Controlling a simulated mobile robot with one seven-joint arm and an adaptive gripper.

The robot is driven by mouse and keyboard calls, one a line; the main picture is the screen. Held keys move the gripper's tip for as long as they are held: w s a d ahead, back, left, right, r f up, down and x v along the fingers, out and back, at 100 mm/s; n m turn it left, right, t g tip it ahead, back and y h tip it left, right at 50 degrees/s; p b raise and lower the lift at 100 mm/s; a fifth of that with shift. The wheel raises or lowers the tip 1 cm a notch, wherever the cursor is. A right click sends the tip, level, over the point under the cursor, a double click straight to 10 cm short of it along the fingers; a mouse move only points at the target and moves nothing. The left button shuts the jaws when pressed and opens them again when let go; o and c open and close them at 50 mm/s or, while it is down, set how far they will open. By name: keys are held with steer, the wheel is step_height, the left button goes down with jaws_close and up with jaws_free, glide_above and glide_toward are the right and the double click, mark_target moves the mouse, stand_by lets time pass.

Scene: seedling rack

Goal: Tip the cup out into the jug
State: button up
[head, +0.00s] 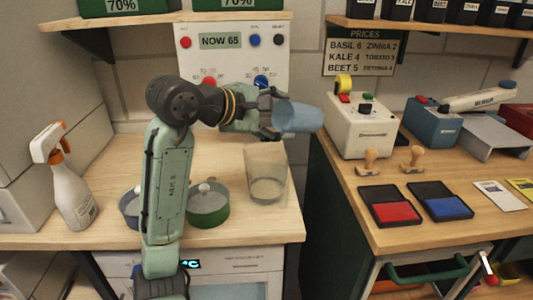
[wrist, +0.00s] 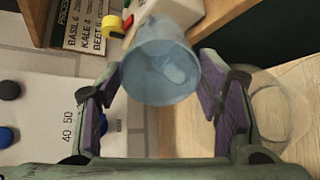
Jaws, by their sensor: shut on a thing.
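A translucent blue cup (head: 298,117) is held in the air, tipped almost onto its side, above and slightly right of the jug. In the wrist view the cup (wrist: 158,75) sits between the fingers, with a paler patch showing in it; I cannot tell whether that is contents. My gripper (head: 269,112) is shut on the cup; its purple finger pads (wrist: 230,95) show on both sides. The clear jug (head: 266,178) stands upright on the wooden bench, below my gripper. Its round outline shows faintly at the right of the wrist view (wrist: 283,112). I see no stream falling.
A green round pot (head: 208,208) and a blue one (head: 130,207) stand left of the jug, partly behind my arm. A spray bottle (head: 70,185) stands far left. The panel reading "NOW 65" (head: 222,42) is behind my arm. A white box (head: 360,130) stands on the right bench.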

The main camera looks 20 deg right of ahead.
steer(key=shift+a+f+b, duration=0.2)
steer(key=shift+f+b, duration=0.05)
steer(key=shift+b, duration=0.1)
steer(key=shift+s+a+f+t+h+b, duration=0.15)
steer(key=shift+a+f+t+h+b, duration=0.05)
steer(key=shift+a+h+b, duration=0.3)
steer(key=shift+s+a+f+t+h+b, duration=0.15)
steer(key=shift+a+t+h+b, duration=0.1)
steer(key=shift+h+b, duration=0.25)
steer(key=shift+w+d, duration=0.1)
steer(key=shift+w+r+t+h, duration=0.15)
steer(key=shift+r+t+h, duration=0.1)
steer(key=shift+r+h, duration=0.35)
steer(key=shift+f+t+h+b, duration=0.35)
steer(key=shift+h+b, duration=0.45)
steer(key=shift+h, duration=0.2)
steer(key=shift+a+r+n+t+h, duration=0.2)
steer(key=shift+r+n+t+h, duration=0.1)
steer(key=shift+r+h, duration=0.45)
stand_by(0.6)
